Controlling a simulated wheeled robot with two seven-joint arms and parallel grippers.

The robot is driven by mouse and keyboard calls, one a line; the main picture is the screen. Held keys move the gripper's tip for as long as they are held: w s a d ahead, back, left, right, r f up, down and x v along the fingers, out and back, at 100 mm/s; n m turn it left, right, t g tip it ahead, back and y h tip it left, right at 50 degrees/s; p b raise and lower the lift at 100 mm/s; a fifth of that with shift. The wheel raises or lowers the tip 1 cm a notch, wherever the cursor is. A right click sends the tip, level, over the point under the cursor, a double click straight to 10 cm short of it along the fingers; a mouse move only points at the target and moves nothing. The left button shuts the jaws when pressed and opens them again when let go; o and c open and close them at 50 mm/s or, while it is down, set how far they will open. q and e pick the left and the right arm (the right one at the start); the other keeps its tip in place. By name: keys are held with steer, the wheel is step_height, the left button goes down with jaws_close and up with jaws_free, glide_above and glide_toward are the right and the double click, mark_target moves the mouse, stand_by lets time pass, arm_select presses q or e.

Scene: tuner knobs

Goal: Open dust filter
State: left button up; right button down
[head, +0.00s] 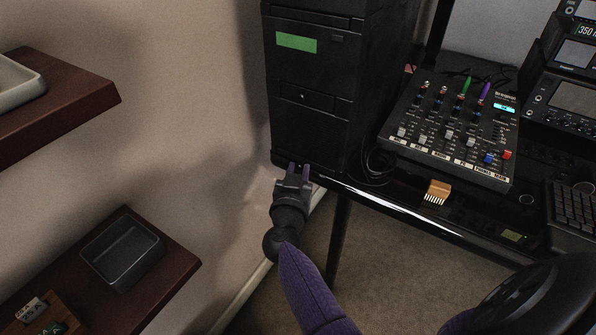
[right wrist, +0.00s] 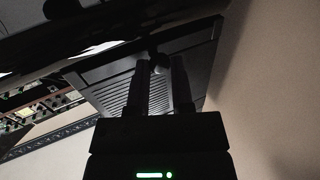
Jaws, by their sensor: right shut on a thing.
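The black computer tower (head: 308,85) stands at the left end of the desk, with a green label on its front. My right gripper (head: 299,172) is at the lower front edge of the tower, its fingers pointing up. In the right wrist view, a dark slatted panel, the dust filter (right wrist: 118,92), shows behind the fingers. My right gripper (right wrist: 160,68) is shut on a small dark knob (right wrist: 159,62) at the panel's edge. The fingers hide part of the panel, and how far it stands open is hard to tell. My left gripper is not in view.
A mixer (head: 450,130) with knobs and coloured plugs sits right of the tower, with a small orange-brown card (head: 437,192) near the desk's front edge. Two wooden shelves are at left, the lower holding a dark tray (head: 121,282). The floor below the desk is open.

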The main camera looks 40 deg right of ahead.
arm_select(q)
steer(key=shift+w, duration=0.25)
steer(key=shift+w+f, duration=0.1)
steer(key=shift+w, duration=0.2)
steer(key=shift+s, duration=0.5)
arm_select(e)
steer(key=shift+f, duration=0.1)
